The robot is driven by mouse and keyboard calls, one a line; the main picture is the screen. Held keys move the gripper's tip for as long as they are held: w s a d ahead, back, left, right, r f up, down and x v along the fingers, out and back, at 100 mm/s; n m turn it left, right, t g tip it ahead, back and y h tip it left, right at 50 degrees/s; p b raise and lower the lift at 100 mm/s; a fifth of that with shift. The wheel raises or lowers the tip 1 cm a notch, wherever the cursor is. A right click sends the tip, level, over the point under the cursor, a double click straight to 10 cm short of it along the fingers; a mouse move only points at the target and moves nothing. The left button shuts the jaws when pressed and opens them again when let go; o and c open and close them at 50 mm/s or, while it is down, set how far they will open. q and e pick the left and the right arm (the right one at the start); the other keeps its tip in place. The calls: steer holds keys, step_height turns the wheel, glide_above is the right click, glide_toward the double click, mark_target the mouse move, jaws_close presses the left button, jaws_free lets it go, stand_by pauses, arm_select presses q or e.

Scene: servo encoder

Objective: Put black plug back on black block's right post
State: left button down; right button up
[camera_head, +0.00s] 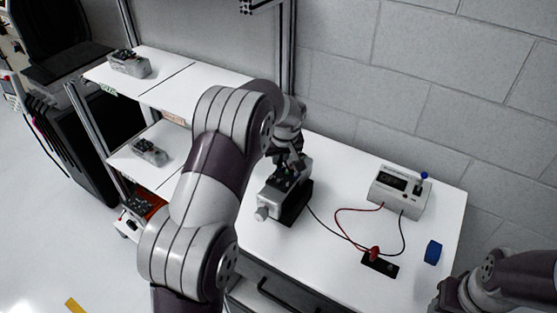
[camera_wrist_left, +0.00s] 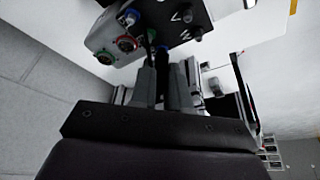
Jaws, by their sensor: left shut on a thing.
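The black block (camera_head: 379,265) lies flat on the white table at the front right. A red plug (camera_head: 374,252) stands on its left part, and its right part shows no plug. My left gripper (camera_head: 294,166) is over the grey servo unit (camera_head: 272,200), far left of the block. In the left wrist view its fingers (camera_wrist_left: 163,82) are shut on a dark thing, seemingly the black plug, close to the servo's connector face (camera_wrist_left: 120,38). The fingers hide most of it, and I cannot tell whether it still touches a socket. My right arm shows at the lower right without its fingertips.
A grey meter box (camera_head: 400,190) with a blue knob stands at the back right. A red and a black wire run from it across the table. A shelf (camera_head: 150,75) with more units stands at the left.

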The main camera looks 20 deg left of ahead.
arm_select(q)
steer(key=shift+w+d+r, duration=0.1)
steer(key=shift+r, duration=0.15)
steer(key=shift+r+p, duration=0.25)
steer(key=shift+p, duration=0.15)
steer(key=shift+r+p, duration=1.4)
steer(key=shift+r, duration=0.75)
